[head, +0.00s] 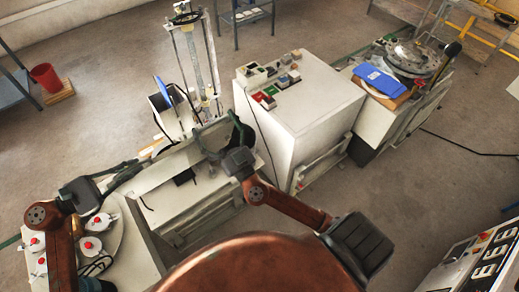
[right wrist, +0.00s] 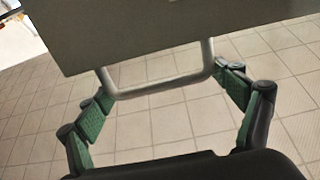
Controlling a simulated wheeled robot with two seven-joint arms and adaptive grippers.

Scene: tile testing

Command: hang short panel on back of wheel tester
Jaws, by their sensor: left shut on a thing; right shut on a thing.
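The short panel is a flat grey plate (right wrist: 170,30) with a U-shaped metal tube handle (right wrist: 160,86) in the right wrist view. In the head view my right gripper (head: 212,137) is at the panel's far end. My left gripper (head: 122,174) is shut at the near left end, its grip partly hidden by its own wrist. The panel's pale upper part (head: 163,171) seems to span between the grippers. The wheel tester (head: 190,75), with tall metal posts, stands just beyond.
A white control cabinet (head: 308,100) with coloured buttons stands right of the tester. A bench with a round metal disc (head: 410,58) and blue clipboard (head: 376,80) is further right. White parts with red knobs (head: 90,246) are at lower left. Open floor (head: 100,70) lies behind.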

